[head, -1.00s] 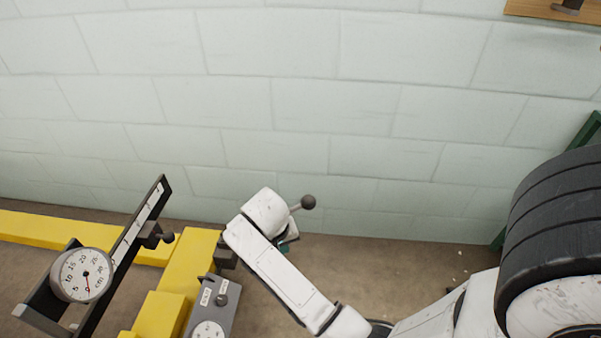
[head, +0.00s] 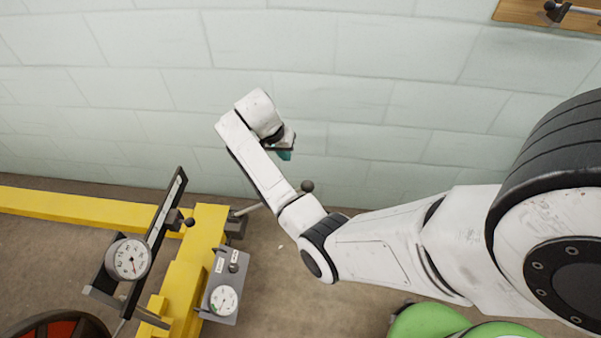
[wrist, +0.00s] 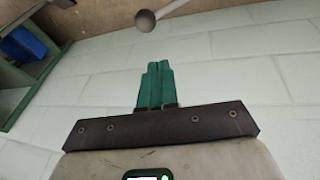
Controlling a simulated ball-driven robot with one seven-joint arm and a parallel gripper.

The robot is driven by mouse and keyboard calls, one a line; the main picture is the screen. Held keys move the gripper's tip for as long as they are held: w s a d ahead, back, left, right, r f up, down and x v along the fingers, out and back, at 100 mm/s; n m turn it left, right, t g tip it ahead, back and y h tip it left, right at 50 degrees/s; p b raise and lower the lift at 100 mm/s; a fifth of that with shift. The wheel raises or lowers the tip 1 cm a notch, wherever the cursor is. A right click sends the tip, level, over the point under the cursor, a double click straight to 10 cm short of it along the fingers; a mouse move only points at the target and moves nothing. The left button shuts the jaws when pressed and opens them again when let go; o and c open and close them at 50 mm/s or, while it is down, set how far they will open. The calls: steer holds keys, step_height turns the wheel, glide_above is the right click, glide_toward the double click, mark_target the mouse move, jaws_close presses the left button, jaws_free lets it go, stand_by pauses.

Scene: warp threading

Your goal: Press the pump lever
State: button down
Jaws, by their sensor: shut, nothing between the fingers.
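The pump lever is a thin metal rod with a dark ball knob (head: 307,186). It slants up to the right from a dark mount (head: 236,227) on the yellow frame; my arm hides part of the rod. The knob also shows at the top of the wrist view (wrist: 145,20), beyond my fingertips and apart from them. My gripper (head: 285,154) has teal fingers, shut and empty. In the head view it appears above and slightly left of the knob. The fingers lie together in the wrist view (wrist: 154,66).
The yellow frame (head: 90,208) carries a slanted bar with a round gauge (head: 129,259) and a grey box with a dial (head: 223,299). A pale block wall (head: 400,60) stands behind. Green rounded objects (head: 430,322) lie at lower right. A wooden shelf (head: 545,14) is at upper right.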

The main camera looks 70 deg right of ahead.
steer(key=x, duration=0.4)
steer(key=s+b+x, duration=0.1)
steer(key=x, duration=0.3)
steer(key=b+x, duration=0.1)
steer(key=x, duration=0.3)
steer(key=shift+s+a+f, duration=0.25)
steer(key=shift+s+f, duration=0.3)
steer(key=shift+f, duration=0.15)
